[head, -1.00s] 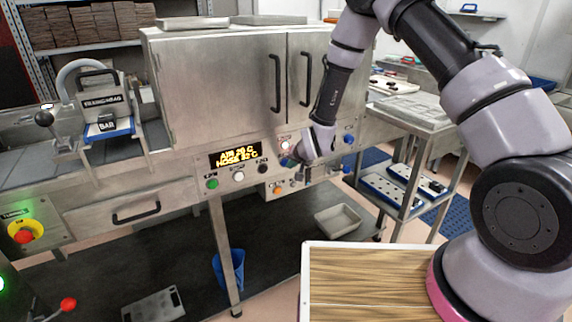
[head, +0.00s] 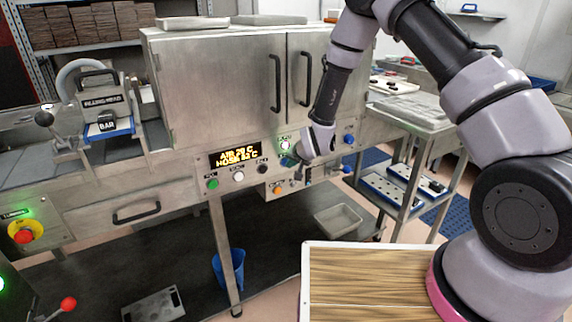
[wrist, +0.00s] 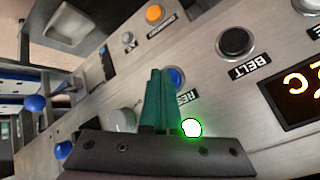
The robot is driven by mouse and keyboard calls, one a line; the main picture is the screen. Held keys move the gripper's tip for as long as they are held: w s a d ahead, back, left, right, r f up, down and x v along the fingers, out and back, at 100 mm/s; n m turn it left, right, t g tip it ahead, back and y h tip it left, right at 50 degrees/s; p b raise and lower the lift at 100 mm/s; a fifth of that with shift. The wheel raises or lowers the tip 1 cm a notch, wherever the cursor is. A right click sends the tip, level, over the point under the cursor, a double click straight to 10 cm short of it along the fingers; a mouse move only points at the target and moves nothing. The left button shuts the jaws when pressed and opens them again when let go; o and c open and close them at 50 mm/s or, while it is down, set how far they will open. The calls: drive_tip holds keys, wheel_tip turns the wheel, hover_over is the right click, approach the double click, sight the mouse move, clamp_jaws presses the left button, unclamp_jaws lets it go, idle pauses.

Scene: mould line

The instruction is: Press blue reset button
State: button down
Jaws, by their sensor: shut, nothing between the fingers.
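The blue reset button (wrist: 178,77) shows in the wrist view, partly hidden behind my fingers, with a label starting "RES" beside it. My gripper (wrist: 159,74) has green fingers shut together, empty, with tips beside and overlapping the button in the picture. Whether they touch it I cannot tell. In the head view my gripper (head: 289,162) is at the control panel (head: 222,178), where it hides most of the button. A lamp (wrist: 191,128) near the button glows green; it also shows in the head view (head: 285,145).
A black belt button (wrist: 236,41), an orange button (wrist: 155,13) and a grey knob (wrist: 122,119) sit on the same panel. The amber display (head: 235,157) is lit. Blue knobs (head: 348,139) stand to the right.

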drive_tip(key=shift+s+d, duration=0.35)
drive_tip(key=shift+s, duration=0.2)
drive_tip(key=shift+s+d, duration=0.75)
drive_tip(key=shift+s, duration=0.3)
drive_tip(key=shift+s+d, duration=0.7)
drive_tip(key=shift+s, duration=0.35)
drive_tip(key=shift+r, duration=0.15)
